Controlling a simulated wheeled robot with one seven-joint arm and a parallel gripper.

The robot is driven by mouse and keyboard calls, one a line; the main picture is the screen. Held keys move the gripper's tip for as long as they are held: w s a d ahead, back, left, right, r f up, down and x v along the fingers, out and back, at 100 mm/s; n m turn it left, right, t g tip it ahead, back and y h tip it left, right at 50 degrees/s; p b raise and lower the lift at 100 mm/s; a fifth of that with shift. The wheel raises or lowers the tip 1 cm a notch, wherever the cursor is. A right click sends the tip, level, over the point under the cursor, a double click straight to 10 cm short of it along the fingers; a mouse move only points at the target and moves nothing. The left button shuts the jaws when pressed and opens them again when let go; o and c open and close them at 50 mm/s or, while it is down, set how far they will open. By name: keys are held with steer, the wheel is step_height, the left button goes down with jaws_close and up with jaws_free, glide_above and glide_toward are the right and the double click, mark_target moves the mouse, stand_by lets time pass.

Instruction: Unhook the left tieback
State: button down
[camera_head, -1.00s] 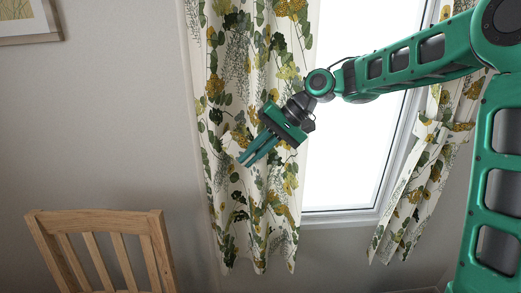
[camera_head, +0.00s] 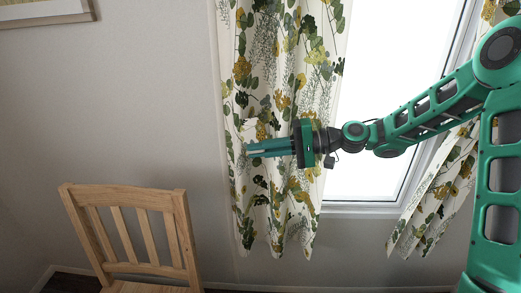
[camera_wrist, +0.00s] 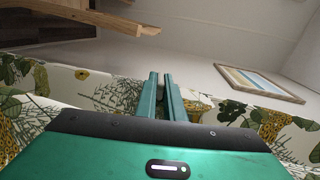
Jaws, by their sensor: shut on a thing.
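The left curtain (camera_head: 290,60), white with green and yellow leaf print, hangs at the left of the window in the head view. My gripper (camera_head: 248,149) points left across it, with its fingertips near the curtain's outer left edge. A pale flap of the left tieback (camera_head: 249,128) shows just above the fingertips; its print blends into the curtain. The fingers are close together and shut on tieback cloth, though the fingers hide the grip itself. In the wrist view the fingertips (camera_wrist: 160,76) reach just past the curtain (camera_wrist: 65,82). The hook is not visible.
A wooden chair (camera_head: 135,225) stands at the lower left, below and left of my gripper. A framed picture (camera_head: 45,12) hangs at the upper left. Bare wall (camera_head: 110,110) lies left of the curtain. The bright window (camera_head: 385,90) and right curtain (camera_head: 440,200) are behind my arm.

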steer(key=shift+f, duration=0.2)
steer(key=c, duration=1.9)
jaws_free()
steer(key=shift+o, duration=0.2)
steer(key=shift+r, duration=0.1)
steer(key=d+r, duration=0.1)
steer(key=d, duration=0.9)
steer(key=shift+s+d+r, duration=0.2)
steer(key=shift+d+r, duration=0.1)
steer(key=shift+r, duration=0.05)
